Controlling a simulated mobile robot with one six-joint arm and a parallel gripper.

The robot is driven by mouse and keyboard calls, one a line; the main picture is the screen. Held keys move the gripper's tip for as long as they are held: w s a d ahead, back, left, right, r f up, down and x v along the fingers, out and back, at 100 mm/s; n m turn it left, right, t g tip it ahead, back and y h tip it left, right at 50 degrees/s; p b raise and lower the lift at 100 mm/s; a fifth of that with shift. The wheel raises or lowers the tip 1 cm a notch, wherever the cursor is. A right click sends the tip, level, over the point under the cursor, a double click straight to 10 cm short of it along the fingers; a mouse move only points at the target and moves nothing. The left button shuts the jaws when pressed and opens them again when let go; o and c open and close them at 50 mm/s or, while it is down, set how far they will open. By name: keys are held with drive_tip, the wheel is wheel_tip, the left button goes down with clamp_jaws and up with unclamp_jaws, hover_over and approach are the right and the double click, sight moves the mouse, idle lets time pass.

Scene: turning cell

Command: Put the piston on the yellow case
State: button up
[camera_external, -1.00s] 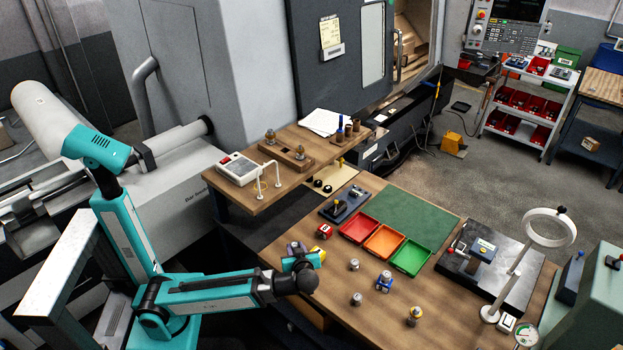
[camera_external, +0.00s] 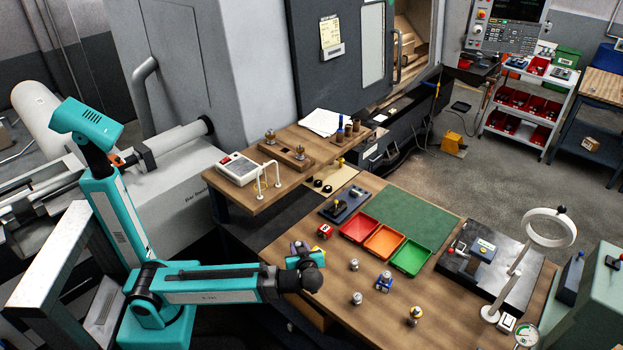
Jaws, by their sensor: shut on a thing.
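My gripper (camera_external: 303,259) is over the left part of the wooden bench, at the end of my teal arm. My wrist hides most of its jaws. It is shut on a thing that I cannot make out. A purple patch (camera_external: 299,246) and a small yellow patch (camera_external: 318,250) show right behind the gripper. I cannot tell whether the yellow patch is the yellow case. Small metal cylinders stand on the bench, one in the middle (camera_external: 354,264) and one nearer (camera_external: 356,298). A metal piece with yellow on it (camera_external: 415,315) stands at the front.
A blue piece (camera_external: 384,282) and a red piece (camera_external: 325,231) stand on the bench (camera_external: 450,300). Red (camera_external: 357,228), orange (camera_external: 383,241) and green (camera_external: 411,256) trays lie near the green mat (camera_external: 420,218). A ring magnifier (camera_external: 537,227) rises at the right.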

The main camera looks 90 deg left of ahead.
drive_tip(key=p, duration=0.4)
drive_tip(key=shift+a, duration=0.1)
drive_tip(key=shift+w+a+f+p, duration=0.15)
drive_tip(key=shift+w+a+p, duration=0.25)
drive_tip(key=shift+w, duration=0.9)
drive_tip(key=shift+w+a+f+p, duration=0.25)
drive_tip(key=shift+w+a, duration=0.2)
drive_tip(key=shift+w, duration=0.8)
drive_tip(key=shift+w+a+f+p, duration=0.1)
drive_tip(key=shift+w+a+p, duration=0.3)
drive_tip(key=shift+w, duration=0.9)
drive_tip(key=shift+f, duration=0.1)
drive_tip(key=shift+f, duration=1.65)
drive_tip(key=shift+f, duration=0.1)
drive_tip(key=o, duration=1.1)
drive_tip(key=shift+r, duration=0.2)
